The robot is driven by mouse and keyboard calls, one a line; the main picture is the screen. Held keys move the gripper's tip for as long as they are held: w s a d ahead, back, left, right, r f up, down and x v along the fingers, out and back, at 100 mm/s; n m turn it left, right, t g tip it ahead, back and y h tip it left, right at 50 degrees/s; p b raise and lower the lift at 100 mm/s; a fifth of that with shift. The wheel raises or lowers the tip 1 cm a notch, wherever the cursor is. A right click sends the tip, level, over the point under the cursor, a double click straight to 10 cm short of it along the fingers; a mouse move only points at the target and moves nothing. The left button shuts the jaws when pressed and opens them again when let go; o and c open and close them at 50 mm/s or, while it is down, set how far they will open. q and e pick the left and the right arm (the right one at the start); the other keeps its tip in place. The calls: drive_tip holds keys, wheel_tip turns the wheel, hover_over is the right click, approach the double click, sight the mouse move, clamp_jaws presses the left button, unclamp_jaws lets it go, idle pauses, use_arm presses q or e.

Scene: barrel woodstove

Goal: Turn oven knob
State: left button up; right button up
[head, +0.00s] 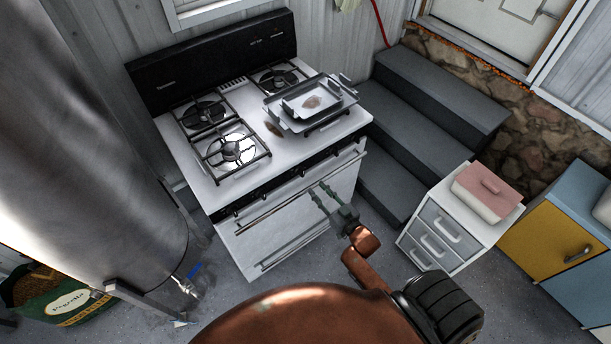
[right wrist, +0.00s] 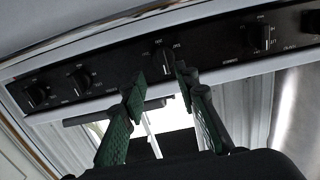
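The white stove (head: 195,165) has a black front panel with several dark knobs. In the right wrist view, one oven knob (right wrist: 163,60) sits ahead of and between the fingertips. Other knobs lie along the panel, two to the left (right wrist: 80,80) and others to the right (right wrist: 262,38). My right gripper (head: 318,190) is in front of the stove's front face, near the oven handle. Its two green fingers also show in the right wrist view (right wrist: 159,78), apart, with nothing clearly gripped. Whether a finger touches the knob cannot be told. My left gripper is not in view.
The oven handle (head: 265,215) runs across the front below the panel. Trays (head: 310,100) rest on the burners. Dark steps (head: 430,115) and a white drawer unit (head: 440,235) stand right. A metal barrel (head: 95,150) stands left.

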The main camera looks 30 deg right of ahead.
sight(303, 171)
drive_tip(key=w, duration=0.2)
drive_tip(key=w+r, duration=0.1)
drive_tip(key=w, duration=0.2)
drive_tip(key=w+r, duration=0.1)
drive_tip(key=w, duration=0.2)
drive_tip(key=shift+a, duration=0.4)
clamp_jaws()
